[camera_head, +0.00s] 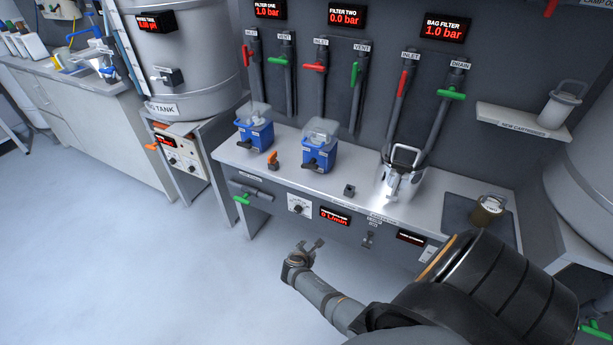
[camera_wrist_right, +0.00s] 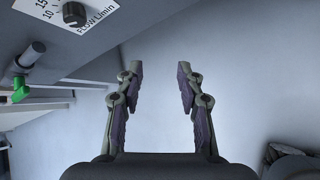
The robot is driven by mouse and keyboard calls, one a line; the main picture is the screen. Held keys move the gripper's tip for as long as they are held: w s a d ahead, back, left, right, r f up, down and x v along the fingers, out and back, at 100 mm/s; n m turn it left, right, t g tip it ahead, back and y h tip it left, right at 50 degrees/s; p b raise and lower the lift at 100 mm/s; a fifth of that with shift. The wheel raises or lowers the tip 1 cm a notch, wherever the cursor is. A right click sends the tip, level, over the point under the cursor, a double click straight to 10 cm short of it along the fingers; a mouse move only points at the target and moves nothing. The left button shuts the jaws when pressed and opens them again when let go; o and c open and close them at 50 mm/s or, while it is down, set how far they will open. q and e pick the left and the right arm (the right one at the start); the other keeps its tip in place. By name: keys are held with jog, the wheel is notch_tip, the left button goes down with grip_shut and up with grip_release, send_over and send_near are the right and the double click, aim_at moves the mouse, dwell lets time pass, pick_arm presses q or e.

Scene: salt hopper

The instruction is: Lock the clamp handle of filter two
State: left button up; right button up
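Filter two is a blue housing (camera_head: 321,155) with a clear top, on the bench under the "FILTER TWO" display (camera_head: 346,16), which reads 0.0 bar. A small dark handle (camera_head: 309,163) shows low on its front; whether it is locked is too small to tell. My right gripper (camera_head: 311,247) is in front of the bench, below and apart from filter two. In the right wrist view its fingers (camera_wrist_right: 160,80) are open with nothing between them. Filter two is not in that view. My left gripper is not in view.
A similar filter (camera_head: 255,133) stands to the left, with an orange-handled valve (camera_head: 272,158) between. A steel bag filter (camera_head: 402,178) stands to the right. Red and green valve handles hang behind. A flow knob (camera_wrist_right: 74,13) is on the bench front. The floor (camera_head: 180,260) is clear.

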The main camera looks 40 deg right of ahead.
pick_arm(q)
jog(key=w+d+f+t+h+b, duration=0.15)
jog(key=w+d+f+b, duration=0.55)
jog(key=b, duration=1.7)
pick_arm(e)
jog(key=m+t+h+b, duration=0.2)
jog(key=m+h+b, duration=0.5)
jog(key=m+h, duration=0.25)
send_near(308, 168)
jog(key=d, duration=0.1)
jog(key=shift+y, duration=0.35)
jog(key=x, duration=0.3)
jog(key=b+x, duration=0.1)
jog(key=x, duration=0.1)
jog(key=shift+w+d+r, duration=0.1)
jog(key=shift+d+r, duration=0.05)
jog(key=shift+r, duration=0.1)
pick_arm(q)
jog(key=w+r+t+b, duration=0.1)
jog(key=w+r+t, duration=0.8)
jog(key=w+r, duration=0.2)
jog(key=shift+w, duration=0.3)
pick_arm(e)
jog(key=x, duration=0.4)
jog(key=shift+w+d, duration=0.25)
jog(key=shift+d, duration=0.1)
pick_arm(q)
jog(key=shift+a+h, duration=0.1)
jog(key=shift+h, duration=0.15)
